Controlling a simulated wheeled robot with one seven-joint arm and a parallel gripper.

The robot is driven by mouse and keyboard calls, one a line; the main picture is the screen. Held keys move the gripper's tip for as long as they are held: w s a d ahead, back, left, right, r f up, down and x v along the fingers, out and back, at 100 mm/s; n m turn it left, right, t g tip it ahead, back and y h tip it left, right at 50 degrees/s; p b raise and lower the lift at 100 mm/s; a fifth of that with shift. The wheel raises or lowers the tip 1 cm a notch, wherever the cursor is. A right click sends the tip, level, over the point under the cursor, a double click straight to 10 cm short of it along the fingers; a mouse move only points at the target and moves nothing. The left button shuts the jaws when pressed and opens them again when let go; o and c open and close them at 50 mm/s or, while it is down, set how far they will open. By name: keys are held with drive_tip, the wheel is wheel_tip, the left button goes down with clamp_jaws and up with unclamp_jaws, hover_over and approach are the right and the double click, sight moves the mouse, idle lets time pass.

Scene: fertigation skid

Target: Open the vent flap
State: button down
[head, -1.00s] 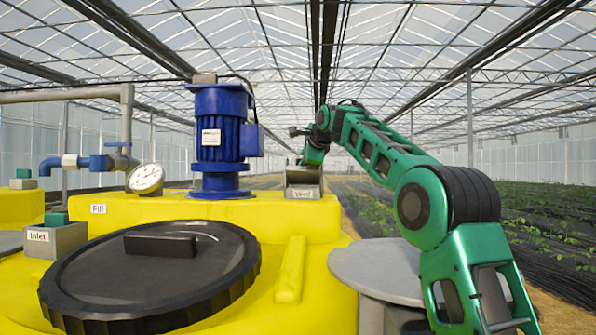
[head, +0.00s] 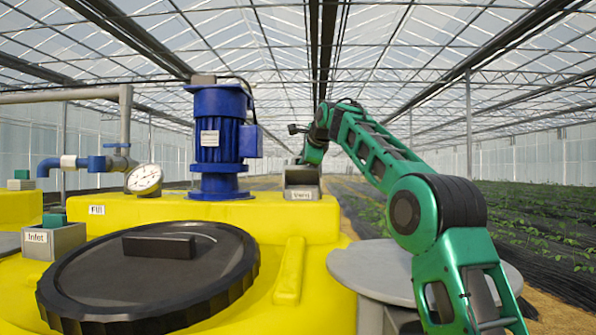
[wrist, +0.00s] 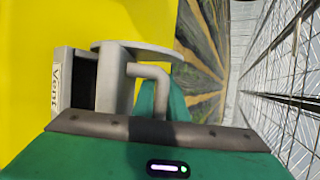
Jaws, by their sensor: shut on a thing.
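The vent box (head: 302,192), a small grey housing with a "Vent" label, stands on the far right of the yellow tank. In the wrist view the vent box (wrist: 62,85) is at the left. A dark gap shows between it and the grey flap (wrist: 113,82). A bent grey handle (wrist: 150,72) is on the flap's side toward me. My gripper (wrist: 150,100) is shut on the handle; the contact is partly hidden by the gripper body. In the head view my gripper (head: 303,158) is just above the vent box and looks small.
A blue motor (head: 220,140) stands left of the vent, with a pressure gauge (head: 144,179) beside it. A black round lid (head: 150,270) covers the near tank top. A yellow rib (head: 290,270) runs toward the vent. Crop rows (head: 540,220) lie to the right.

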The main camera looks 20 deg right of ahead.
drive_tip(key=shift+w+f, duration=0.15)
drive_tip(key=shift+f, duration=0.25)
drive_tip(key=c, duration=2.1)
unclamp_jaws()
drive_tip(key=shift+o, duration=0.3)
drive_tip(key=shift+w+f, duration=0.1)
drive_tip(key=shift+w, duration=0.05)
drive_tip(key=shift+r+v, duration=0.25)
drive_tip(key=shift+v, duration=1.25)
drive_tip(key=v, duration=1.1)
drive_tip(key=shift+r, duration=0.6)
drive_tip(key=v, duration=1)
drive_tip(key=shift+s+r, duration=0.2)
drive_tip(key=shift+s, duration=0.05)
drive_tip(key=shift+a, duration=0.1)
